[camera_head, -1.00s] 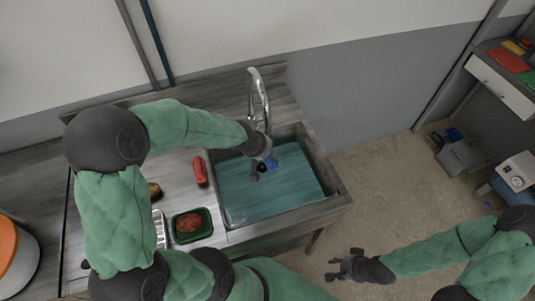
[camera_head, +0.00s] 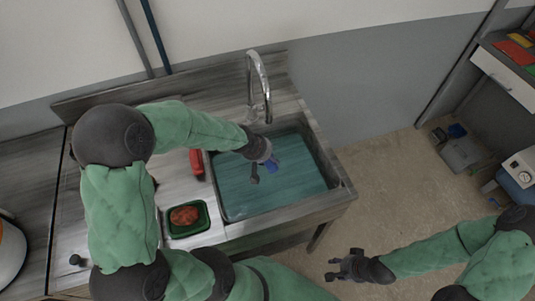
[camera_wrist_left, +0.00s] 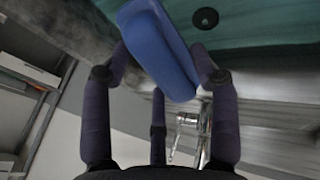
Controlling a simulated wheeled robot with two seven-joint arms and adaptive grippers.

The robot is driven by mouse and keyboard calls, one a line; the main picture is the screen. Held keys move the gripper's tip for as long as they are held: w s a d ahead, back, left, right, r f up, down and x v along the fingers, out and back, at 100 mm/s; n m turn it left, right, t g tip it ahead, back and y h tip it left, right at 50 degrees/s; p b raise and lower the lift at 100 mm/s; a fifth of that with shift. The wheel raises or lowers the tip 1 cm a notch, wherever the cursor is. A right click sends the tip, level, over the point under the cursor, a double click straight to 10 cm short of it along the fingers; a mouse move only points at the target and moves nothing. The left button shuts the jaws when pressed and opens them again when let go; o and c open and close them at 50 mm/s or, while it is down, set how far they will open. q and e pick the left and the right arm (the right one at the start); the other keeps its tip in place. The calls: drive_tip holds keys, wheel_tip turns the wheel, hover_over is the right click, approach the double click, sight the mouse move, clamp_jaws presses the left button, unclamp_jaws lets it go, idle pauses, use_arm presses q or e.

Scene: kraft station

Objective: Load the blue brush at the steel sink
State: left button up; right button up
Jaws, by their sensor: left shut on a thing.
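The sink (camera_head: 232,205) is a basin with a teal, water-like surface inside, set in a grey wooden counter. My left gripper (camera_head: 263,173) reaches in from the left and is over the basin. It is shut on the blue brush (camera_head: 277,164), which shows only in part in the head view. In the left wrist view, the blue brush (camera_wrist_left: 158,45) appears as a blue block between the fingers, and a dark round drain (camera_wrist_left: 205,18) shows beyond it. My right gripper (camera_head: 345,265) is over the floor at the lower right, empty, with its fingers apart.
A chrome faucet (camera_head: 262,85) arches at the back of the sink. A green tray (camera_head: 205,229) with a reddish-brown item and a red object (camera_head: 196,164) sit on the counter left of the basin. Grey bins (camera_head: 463,154) stand on the floor at the right.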

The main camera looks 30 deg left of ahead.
sight(267, 162)
use_arm(q)
drive_tip(key=shift+f+b, duration=2.35)
drive_tip(key=shift+f, duration=0.25)
drive_tip(key=shift+r, duration=0.1)
drive_tip(key=shift+r+p, duration=3.75)
drive_tip(key=shift+r, duration=1.7)
drive_tip(key=shift+r+p, duration=1.3)
drive_tip(key=shift+r, duration=0.75)
drive_tip(key=shift+f, duration=0.15)
